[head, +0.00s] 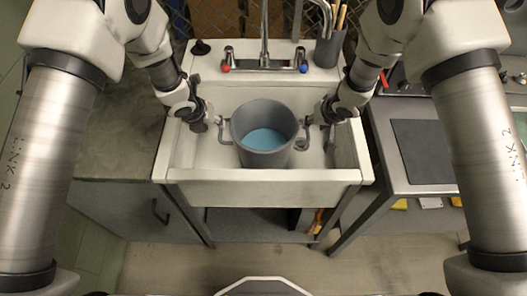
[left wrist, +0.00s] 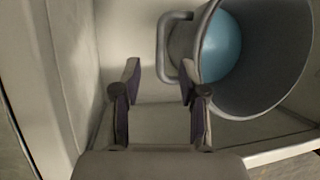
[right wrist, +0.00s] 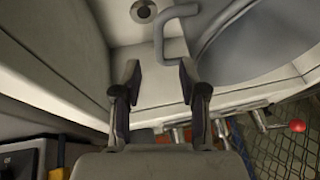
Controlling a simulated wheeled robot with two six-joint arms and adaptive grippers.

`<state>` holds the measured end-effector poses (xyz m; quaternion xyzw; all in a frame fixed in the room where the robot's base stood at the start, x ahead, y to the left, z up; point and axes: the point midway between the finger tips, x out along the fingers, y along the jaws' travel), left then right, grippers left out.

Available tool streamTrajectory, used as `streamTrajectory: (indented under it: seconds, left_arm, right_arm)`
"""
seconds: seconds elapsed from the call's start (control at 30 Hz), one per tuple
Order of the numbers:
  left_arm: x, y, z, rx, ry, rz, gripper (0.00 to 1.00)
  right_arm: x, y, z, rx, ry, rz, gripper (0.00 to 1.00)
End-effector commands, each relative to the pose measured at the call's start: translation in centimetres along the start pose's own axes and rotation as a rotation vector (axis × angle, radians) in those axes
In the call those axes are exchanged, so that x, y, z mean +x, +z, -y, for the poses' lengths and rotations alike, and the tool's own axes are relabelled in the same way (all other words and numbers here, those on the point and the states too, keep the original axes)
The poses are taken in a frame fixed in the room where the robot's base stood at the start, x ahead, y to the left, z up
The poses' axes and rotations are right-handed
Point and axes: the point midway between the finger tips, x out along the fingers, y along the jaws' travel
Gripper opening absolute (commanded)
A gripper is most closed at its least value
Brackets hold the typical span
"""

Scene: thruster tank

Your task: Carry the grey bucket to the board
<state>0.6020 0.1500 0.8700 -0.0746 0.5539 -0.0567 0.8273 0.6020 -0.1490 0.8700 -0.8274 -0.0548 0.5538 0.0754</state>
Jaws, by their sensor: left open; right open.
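The grey bucket (head: 265,160) stands upright in the white sink, with something flat and blue, like water, inside. It has a side handle on the left (head: 223,133) and one on the right (head: 304,134). My left gripper (head: 214,122) is open beside the left handle; in the left wrist view the handle (left wrist: 163,45) is just beyond the open fingers (left wrist: 159,70). My right gripper (head: 318,118) is open beside the right handle; in the right wrist view the handle (right wrist: 159,40) is ahead of the fingers (right wrist: 160,75). The dark grey board (head: 423,150) lies on the right counter.
The sink's front wall (head: 265,188) and side walls surround the bucket. A tap (head: 265,40) with red and blue knobs is behind it. A holder with brushes (head: 328,48) stands at the back right. A bare worktop (head: 120,130) is on the left. The board is clear.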

Motion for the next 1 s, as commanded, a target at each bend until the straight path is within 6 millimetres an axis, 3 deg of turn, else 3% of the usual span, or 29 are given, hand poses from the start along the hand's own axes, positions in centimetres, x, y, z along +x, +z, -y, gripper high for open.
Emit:
streamTrajectory:
  seconds: [0.17,0.5,0.87,0.93,1.0]
  left_arm:
    - [1.7,-0.1,0.0,-0.001,0.0,-0.002,0.42]
    - [6.9,0.0,0.0,0.0,0.0,-0.001,0.42]
    - [7.7,0.0,0.0,0.0,0.0,0.0,0.42]
    - [7.7,0.0,0.0,0.0,0.0,0.0,0.25]
    - [7.7,0.0,0.0,0.0,0.0,0.0,0.0]
  right_arm:
    - [1.7,0.1,0.0,0.002,0.0,0.002,0.42]
    - [6.9,0.0,0.0,0.0,0.0,0.001,0.42]
    - [7.7,0.0,0.0,0.0,0.0,0.0,0.42]
    - [7.7,0.0,0.0,0.0,0.0,0.0,0.25]
    - [7.7,0.0,0.0,0.0,0.0,0.0,0.0]
